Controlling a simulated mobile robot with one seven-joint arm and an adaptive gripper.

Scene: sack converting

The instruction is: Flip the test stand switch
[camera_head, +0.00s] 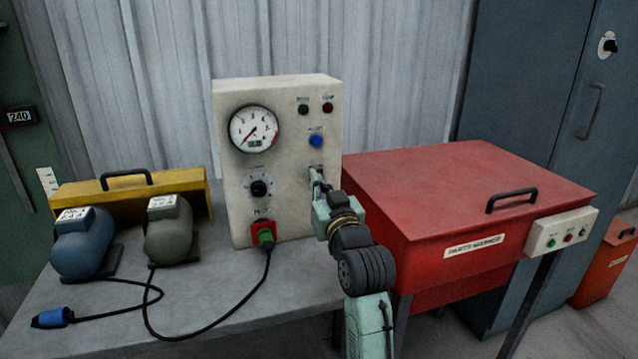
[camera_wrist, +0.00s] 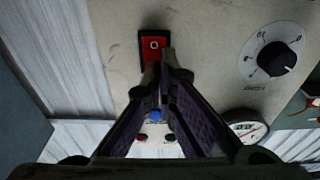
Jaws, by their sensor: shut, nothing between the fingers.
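The test stand (camera_head: 300,215) is a cream box on the bench, with a round gauge (camera_head: 254,129), a black knob (camera_head: 259,187) and a blue button (camera_head: 316,140) on its front.
Two motors, one blue (camera_head: 82,242) and one grey-green (camera_head: 168,229), stand left on the bench. A black cable with a green plug (camera_head: 265,236) runs from the stand. The red parts washer (camera_head: 450,200) stands close on the right of my arm.

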